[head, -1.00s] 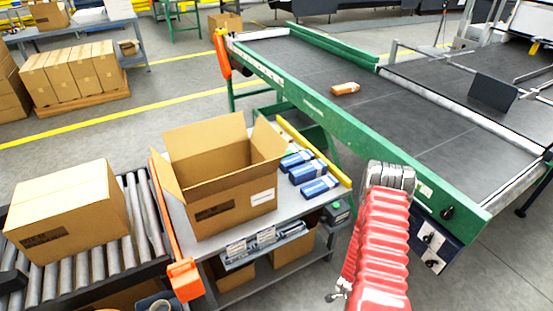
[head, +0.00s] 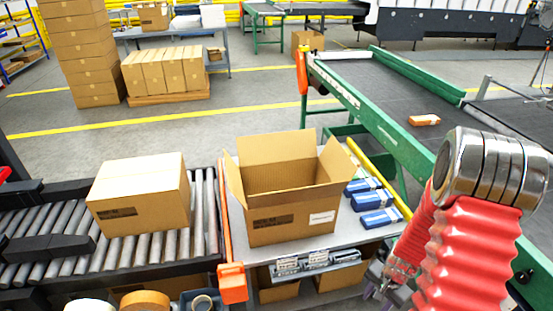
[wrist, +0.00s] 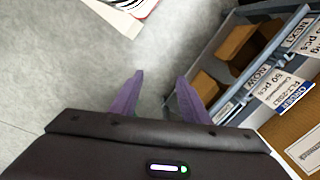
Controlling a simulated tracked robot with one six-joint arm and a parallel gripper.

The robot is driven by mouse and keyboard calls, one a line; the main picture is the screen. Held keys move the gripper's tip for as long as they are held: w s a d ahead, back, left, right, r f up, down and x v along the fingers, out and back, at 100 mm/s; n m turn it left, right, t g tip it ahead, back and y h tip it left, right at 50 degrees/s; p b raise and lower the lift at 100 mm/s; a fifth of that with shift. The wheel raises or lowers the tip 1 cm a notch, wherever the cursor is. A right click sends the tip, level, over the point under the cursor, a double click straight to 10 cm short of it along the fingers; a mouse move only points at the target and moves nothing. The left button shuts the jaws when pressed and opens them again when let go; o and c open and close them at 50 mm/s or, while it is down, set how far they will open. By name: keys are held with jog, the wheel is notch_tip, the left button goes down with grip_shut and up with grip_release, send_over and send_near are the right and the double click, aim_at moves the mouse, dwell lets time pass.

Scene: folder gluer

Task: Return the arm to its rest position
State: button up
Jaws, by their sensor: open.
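My gripper (wrist: 158,78) shows in the wrist view as two purple fingers spread apart with nothing between them, over bare grey floor. In the head view my arm, with its red ribbed sleeve and silver joint, fills the lower right. The small gripper end (head: 376,289) hangs beside the right end of the packing bench (head: 350,238), partly hidden by the sleeve.
An open carton (head: 285,215) and several blue packs (head: 375,200) stand on the bench. A closed carton (head: 140,195) sits on the roller conveyor (head: 205,210) at left. An orange pack (head: 424,120) lies on the green-framed belt (head: 390,95). In the wrist view, bench labels (wrist: 285,90) are close at right.

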jog(key=s+a+r+n+t, duration=0.1)
jog(key=s+a+r+n, duration=0.2)
jog(key=r, duration=1)
jog(key=s+a+r+n+t, duration=0.2)
jog(key=s+a+r+n, duration=0.1)
jog(key=a+r, duration=0.6)
jog(key=s+a+r+n+t, duration=0.2)
jog(key=s+a+r+n, duration=0.2)
jog(key=r, duration=1.3)
jog(key=shift+a+n, duration=0.7)
jog(key=shift+a, duration=0.3)
jog(key=shift+c, duration=1.4)
jog(key=shift+d, duration=0.15)
